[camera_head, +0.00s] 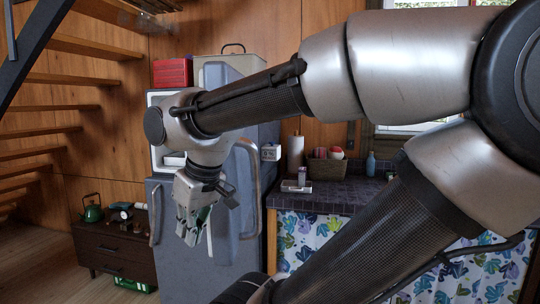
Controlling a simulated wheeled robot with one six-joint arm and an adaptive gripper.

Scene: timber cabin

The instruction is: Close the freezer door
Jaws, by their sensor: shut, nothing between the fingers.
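The blue-grey fridge (180,270) stands against the timber wall. Its upper freezer compartment (155,98) is open, with a pale interior partly hidden by my arm. The freezer door (228,232) stands swung out at the right, with a long curved handle (252,185) along its edge. My gripper (194,240) points down in front of the fridge, just left of the door. Its fingers are shut and empty. I cannot tell whether it touches the door.
A red box (172,72) and a beige case (212,72) sit on top of the fridge. A dark tiled counter (350,193) with a basket (327,168) is at right. A low dark cabinet (120,255) stands left, beside wooden stairs (60,104). Floor at lower left is clear.

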